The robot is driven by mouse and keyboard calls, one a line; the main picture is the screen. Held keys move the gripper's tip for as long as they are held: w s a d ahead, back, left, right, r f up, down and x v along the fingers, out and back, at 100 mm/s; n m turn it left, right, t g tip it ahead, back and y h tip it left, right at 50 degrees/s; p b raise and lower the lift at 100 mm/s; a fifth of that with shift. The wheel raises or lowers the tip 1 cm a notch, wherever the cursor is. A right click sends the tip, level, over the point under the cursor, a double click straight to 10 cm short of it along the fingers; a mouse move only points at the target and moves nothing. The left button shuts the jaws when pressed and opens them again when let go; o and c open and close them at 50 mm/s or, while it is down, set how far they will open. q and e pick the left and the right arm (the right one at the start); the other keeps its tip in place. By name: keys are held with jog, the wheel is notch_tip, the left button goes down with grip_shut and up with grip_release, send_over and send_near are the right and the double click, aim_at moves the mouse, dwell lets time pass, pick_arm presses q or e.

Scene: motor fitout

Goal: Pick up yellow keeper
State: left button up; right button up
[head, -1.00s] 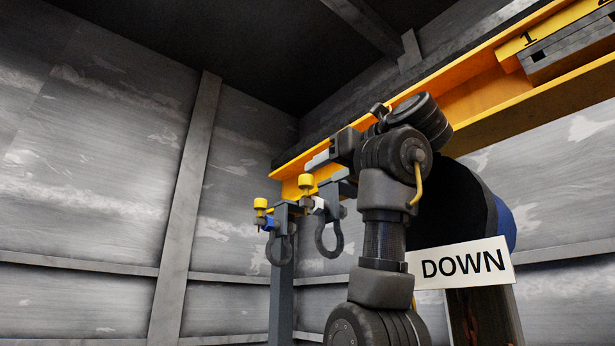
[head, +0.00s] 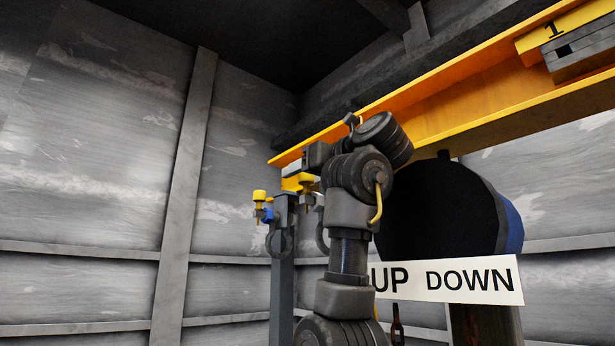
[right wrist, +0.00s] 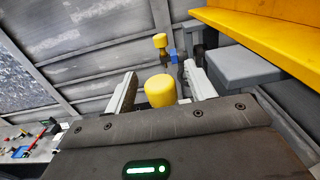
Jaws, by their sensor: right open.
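Two yellow keepers show. The nearer yellow keeper (right wrist: 160,91), a round-topped cylinder, stands between the two fingers of my right gripper (right wrist: 159,73) in the right wrist view. The fingers are apart with a gap on each side of it. In the head view this nearer keeper (head: 306,181) is partly hidden behind my right gripper (head: 294,168). The farther yellow keeper (head: 259,196) sits to the left above a blue part (head: 269,214); it also shows beyond the fingertips in the right wrist view (right wrist: 160,41). My left gripper is out of view.
Dark shackles (head: 279,242) hang below the keepers by a grey post (head: 282,300). A white UP DOWN sign (head: 450,279) stands right of my arm.

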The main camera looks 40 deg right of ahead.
jog(key=shift+s, duration=0.1)
jog(key=shift+c, duration=1.2)
jog(key=c, duration=0.8)
jog(key=shift+r+p, duration=0.35)
jog(key=shift+r, duration=0.1)
notch_tip(320, 180, up, 2)
jog(key=shift+r+p, duration=0.2)
jog(key=shift+p, duration=0.65)
jog(key=s+a+r, duration=0.4)
jog(key=s+r, duration=0.5)
jog(key=s, duration=0.4)
jog(key=shift+s+r, duration=0.2)
jog(key=shift+r, duration=0.15)
